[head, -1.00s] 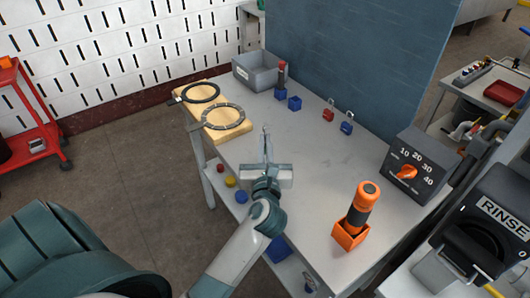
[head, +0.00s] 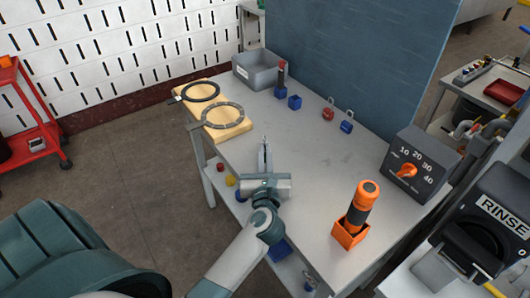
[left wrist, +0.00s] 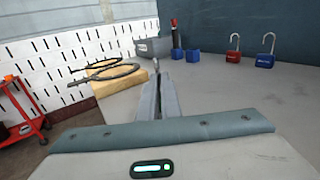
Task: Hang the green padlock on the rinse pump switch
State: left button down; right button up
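My left gripper (head: 265,152) is over the near left part of the grey table. In the left wrist view its fingers (left wrist: 160,97) are close together, with a thin grey metal piece like a padlock shackle (left wrist: 157,50) standing out past the tips. The lock body is hidden between the fingers, and I see no green on it. The rinse pump switch (head: 485,225), a dark box labelled RINSE with a round black part, is at the right edge, far from the gripper. My right gripper is out of view.
On the table (head: 300,170) stand a red padlock (head: 328,114), a blue padlock (head: 346,127), a grey bin (head: 256,72), a dial box (head: 418,168) and an orange cylinder in a holder (head: 360,210). A blue panel (head: 350,60) rises behind. The table's middle is clear.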

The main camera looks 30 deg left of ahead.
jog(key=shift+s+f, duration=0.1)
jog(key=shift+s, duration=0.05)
pick_arm(q)
jog(key=shift+f, duration=0.1)
jog(key=c, duration=2)
grip_release()
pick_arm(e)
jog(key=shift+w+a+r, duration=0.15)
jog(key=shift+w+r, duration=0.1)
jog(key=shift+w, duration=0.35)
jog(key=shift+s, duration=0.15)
